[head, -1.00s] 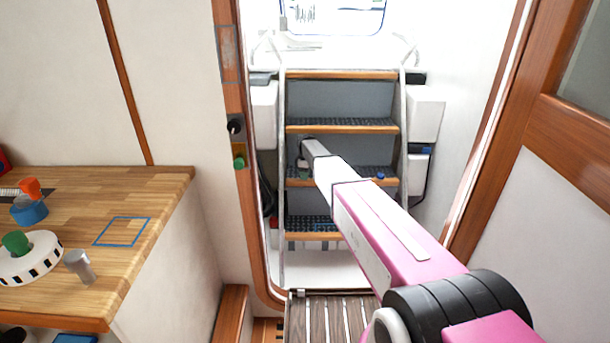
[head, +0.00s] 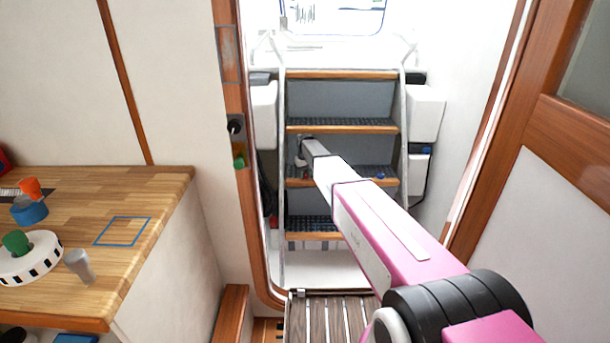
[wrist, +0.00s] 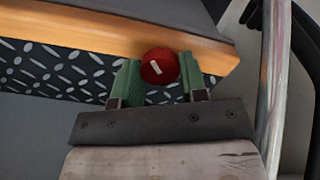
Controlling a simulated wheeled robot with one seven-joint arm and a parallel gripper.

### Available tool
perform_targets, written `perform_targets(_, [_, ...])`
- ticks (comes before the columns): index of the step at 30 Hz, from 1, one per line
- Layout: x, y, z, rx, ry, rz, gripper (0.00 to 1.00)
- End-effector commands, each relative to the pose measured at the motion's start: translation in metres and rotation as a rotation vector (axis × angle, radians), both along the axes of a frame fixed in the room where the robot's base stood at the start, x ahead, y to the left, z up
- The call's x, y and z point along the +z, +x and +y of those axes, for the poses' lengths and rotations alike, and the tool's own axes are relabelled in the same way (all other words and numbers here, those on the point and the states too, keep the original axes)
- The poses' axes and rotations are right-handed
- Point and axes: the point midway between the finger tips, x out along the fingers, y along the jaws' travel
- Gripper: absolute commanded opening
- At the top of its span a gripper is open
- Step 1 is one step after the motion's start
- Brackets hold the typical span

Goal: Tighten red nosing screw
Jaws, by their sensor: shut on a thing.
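The red nosing screw (wrist: 159,66) has a round red head with a short pale mark on it. It sits at the wooden step nosing (wrist: 120,32) in the wrist view. My gripper (wrist: 160,75) has its green fingers shut on it, one on each side. In the head view my arm reaches to the left part of a stair step (head: 340,183), and my gripper (head: 302,165) is small there. The red screw cannot be made out at the gripper in the head view.
A blue knob (head: 380,175) sits on the same step, to the right. A metal rail (wrist: 274,80) runs close right of my gripper. The doorway post (head: 240,170) carries a black and a green knob. A wooden workbench (head: 160,185) stands at left.

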Motion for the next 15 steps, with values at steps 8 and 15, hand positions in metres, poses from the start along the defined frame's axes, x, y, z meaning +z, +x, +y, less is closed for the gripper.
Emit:
perform_targets(8, [0.0002, -0.0002, 0.0005, -0.259, 0.0, 0.0, 0.16])
perform_targets(15, [0.0002, -0.0002, 0.0007, -0.459, 0.0, 0.0, 0.16])
